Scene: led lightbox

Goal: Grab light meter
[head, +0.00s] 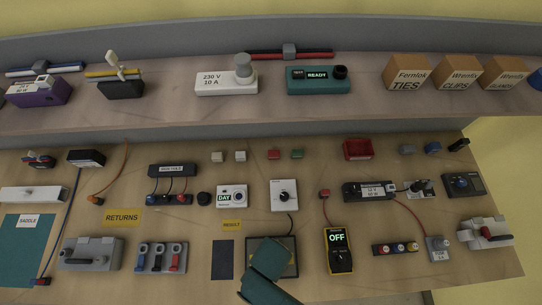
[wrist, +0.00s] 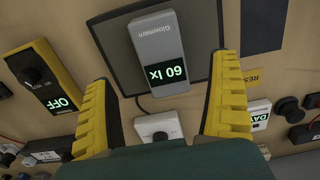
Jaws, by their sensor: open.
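The light meter (wrist: 158,35) is a grey box with a lit display reading 60 lx. In the wrist view it lies over a dark square panel (wrist: 108,35). My gripper (wrist: 164,72) is open, its two yellow ribbed fingers apart on either side of the meter in the picture. I see no contact between fingers and meter. In the head view the dark panel (head: 290,243) is at the front middle, and my teal arm end covers its centre and hides the meter.
A yellow multimeter reading OFF (head: 340,250) stands right of the panel. A dark blank plate (head: 223,260) and a yellow RESULT label (head: 231,225) lie to its left. A white dial box (head: 284,195) is behind it. Shelf boxes (head: 408,72) stand further back.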

